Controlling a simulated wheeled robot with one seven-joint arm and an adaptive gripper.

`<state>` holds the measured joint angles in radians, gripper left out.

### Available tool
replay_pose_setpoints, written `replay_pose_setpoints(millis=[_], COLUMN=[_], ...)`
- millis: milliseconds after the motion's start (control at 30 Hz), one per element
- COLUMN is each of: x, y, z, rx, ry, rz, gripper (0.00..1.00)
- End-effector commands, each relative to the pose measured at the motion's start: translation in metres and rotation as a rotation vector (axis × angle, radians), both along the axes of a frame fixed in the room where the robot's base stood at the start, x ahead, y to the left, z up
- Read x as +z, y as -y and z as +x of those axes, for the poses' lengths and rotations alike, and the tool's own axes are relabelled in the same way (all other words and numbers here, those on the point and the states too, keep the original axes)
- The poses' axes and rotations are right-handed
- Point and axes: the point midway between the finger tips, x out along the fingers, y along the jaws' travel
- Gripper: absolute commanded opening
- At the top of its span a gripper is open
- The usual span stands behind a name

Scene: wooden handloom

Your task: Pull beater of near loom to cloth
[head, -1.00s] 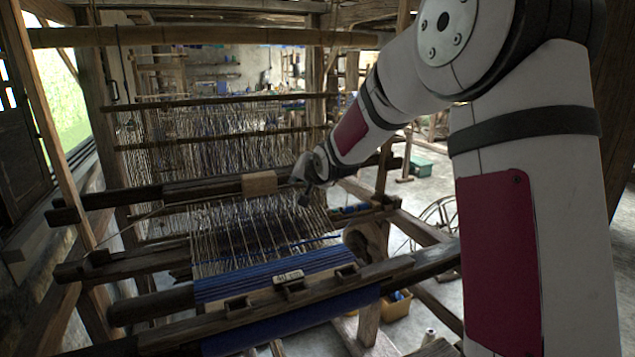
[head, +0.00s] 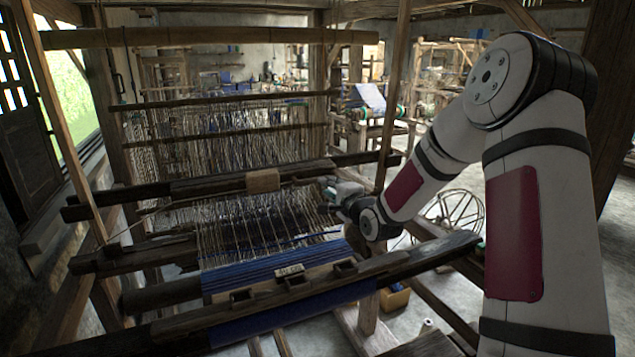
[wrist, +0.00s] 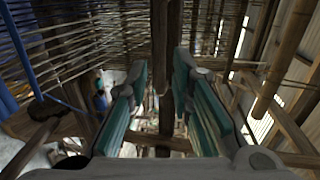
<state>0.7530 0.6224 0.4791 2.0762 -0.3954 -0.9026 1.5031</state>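The near loom's beater (head: 215,184) is a dark horizontal wooden bar with a paler block (head: 263,181) at its middle. It stands across the warp threads, apart from the blue cloth (head: 265,271), with a stretch of bare warp between. My gripper (head: 334,191) is at the right part of the beater, close below the bar in the head view. In the wrist view my gripper (wrist: 167,95) has its two teal-padded fingers apart. A dark wooden beam shows between them; I cannot tell whether they touch it.
A front beam (head: 300,292) with small wooden blocks crosses before the cloth. An upright post (head: 392,95) stands right of my gripper. A spoked wheel (head: 455,214) and a yellow box (head: 394,298) are on the floor at right. Warp threads (wrist: 75,45) fill the wrist view's upper left.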

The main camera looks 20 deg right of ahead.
Motion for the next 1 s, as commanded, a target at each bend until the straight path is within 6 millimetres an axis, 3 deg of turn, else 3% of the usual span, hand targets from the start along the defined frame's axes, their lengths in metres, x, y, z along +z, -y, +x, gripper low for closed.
replay_pose_setpoints(millis=[200, 400, 867, 933, 1000], x=[-0.005, -0.008, -0.009, -0.009, -0.009], y=[-0.001, 0.000, 0.000, 0.000, 0.000], z=[0.043, 0.069, 0.080, 0.080, 0.080], rx=[0.002, 0.000, 0.000, 0.000, 0.000], ry=[0.001, 0.000, -0.001, -0.001, -0.001], rz=[-0.001, -0.001, -0.001, -0.001, -0.001], gripper=[0.21, 0.21, 0.21, 0.05, 0.00])
